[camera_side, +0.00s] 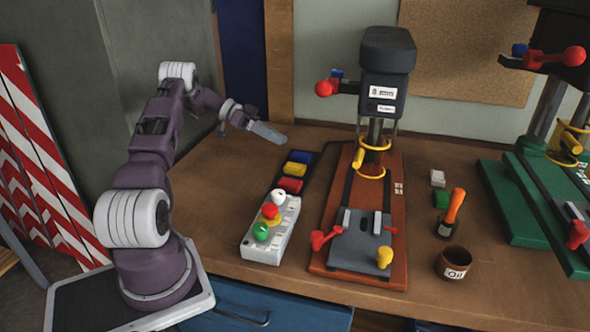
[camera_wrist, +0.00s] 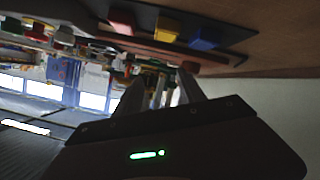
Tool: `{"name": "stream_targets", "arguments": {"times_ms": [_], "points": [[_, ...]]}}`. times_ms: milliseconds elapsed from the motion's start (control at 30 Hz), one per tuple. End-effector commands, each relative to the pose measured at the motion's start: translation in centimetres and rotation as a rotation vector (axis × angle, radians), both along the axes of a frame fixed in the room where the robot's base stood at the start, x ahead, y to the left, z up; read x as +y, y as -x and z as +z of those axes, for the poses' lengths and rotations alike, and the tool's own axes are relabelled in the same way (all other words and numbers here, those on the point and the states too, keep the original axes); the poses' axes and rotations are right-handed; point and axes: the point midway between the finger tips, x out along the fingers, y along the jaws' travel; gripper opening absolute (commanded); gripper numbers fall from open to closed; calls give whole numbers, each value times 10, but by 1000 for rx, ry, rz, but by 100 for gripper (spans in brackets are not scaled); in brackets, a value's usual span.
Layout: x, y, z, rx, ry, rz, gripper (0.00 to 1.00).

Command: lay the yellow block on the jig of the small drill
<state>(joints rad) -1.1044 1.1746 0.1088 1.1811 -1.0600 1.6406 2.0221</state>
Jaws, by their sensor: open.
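The yellow block (camera_side: 294,169) lies on a dark strip between a blue block and a red block, left of the small drill (camera_side: 384,75). The yellow block also shows near the top of the wrist view (camera_wrist: 167,29). The drill's grey jig (camera_side: 361,245) sits at the front of its brown base and looks empty. My gripper (camera_side: 283,141) is above the table, up and left of the blocks and apart from them. In the wrist view my gripper's fingers (camera_wrist: 163,86) stand apart with nothing between them.
A blue block (camera_side: 300,156) and a red block (camera_side: 289,185) flank the yellow one. A button box (camera_side: 271,230) stands in front of them. An oil pot (camera_side: 454,263), an orange-handled brush (camera_side: 450,212) and a green drill (camera_side: 520,200) stand to the right.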

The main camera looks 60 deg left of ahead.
Motion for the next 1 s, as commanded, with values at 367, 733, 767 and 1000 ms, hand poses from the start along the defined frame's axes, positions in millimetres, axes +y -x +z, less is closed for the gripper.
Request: {"name": "stream_targets", "arguments": {"times_ms": [367, 733, 767, 1000], "points": [[-7, -7, -60, -325, -276, -175, 47], [-52, -41, -78, -323, -277, -177, 47], [-53, -41, -79, -323, -277, -177, 47], [-53, -42, -79, -322, -278, -175, 39]]}}
